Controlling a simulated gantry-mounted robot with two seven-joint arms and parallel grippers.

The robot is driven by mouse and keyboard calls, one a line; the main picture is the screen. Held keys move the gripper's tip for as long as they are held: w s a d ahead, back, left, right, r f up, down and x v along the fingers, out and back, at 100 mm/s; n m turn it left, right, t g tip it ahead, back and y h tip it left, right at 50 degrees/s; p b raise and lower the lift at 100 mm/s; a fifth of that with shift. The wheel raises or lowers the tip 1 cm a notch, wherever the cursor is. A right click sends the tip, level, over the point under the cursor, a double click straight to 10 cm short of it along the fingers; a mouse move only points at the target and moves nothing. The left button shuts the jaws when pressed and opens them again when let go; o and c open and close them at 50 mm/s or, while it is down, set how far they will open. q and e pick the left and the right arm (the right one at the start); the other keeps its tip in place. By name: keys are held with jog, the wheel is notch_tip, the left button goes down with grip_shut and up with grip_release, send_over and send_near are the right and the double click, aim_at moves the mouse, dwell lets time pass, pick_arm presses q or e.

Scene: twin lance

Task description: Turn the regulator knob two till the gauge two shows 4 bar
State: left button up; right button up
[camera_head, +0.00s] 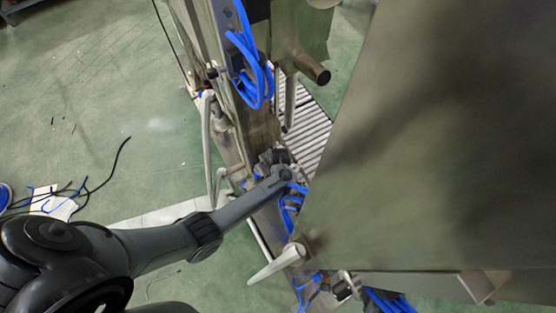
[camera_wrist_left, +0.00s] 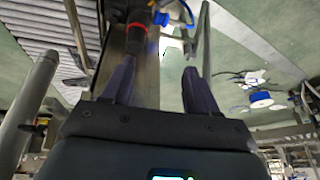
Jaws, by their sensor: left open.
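My left arm reaches in from the left in the head view, and its gripper (camera_head: 276,166) is at the metal frame beside blue hoses, too small there to make out its fingers. In the left wrist view the gripper (camera_wrist_left: 159,65) is open, with nothing between its two dark fingers. A dark cylindrical part with a red ring (camera_wrist_left: 137,28) and a blue fitting (camera_wrist_left: 160,18) lies just beyond the left finger; I cannot tell whether it is regulator knob two. No gauge dial is readable in either view. My right gripper is not in view.
A large metal panel (camera_head: 430,130) fills the right of the head view. Blue hoses (camera_head: 250,65) hang on the upright frame. A pale lever handle (camera_head: 275,266) sticks out below the gripper. A roller conveyor (camera_head: 308,135) lies behind. Black cables (camera_head: 95,187) lie on the open green floor.

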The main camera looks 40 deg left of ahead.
pick_arm(q)
jog(key=shift+t, duration=0.4)
jog(key=w+a+f+b, duration=0.1)
jog(key=f, duration=0.1)
jog(key=w+a+f+b, duration=0.1)
jog(key=w+f+b, duration=0.1)
jog(key=w+a+f+b, duration=0.1)
jog(key=f+b, duration=0.1)
jog(key=f, duration=0.1)
jog(key=shift+w+f, duration=0.1)
jog(key=shift+w, duration=0.2)
jog(key=shift+b+x, duration=0.6)
jog(key=shift+x, duration=0.25)
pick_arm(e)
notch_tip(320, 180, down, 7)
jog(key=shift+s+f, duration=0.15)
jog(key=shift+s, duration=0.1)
pick_arm(q)
jog(key=c, duration=1)
jog(key=shift+c, duration=0.2)
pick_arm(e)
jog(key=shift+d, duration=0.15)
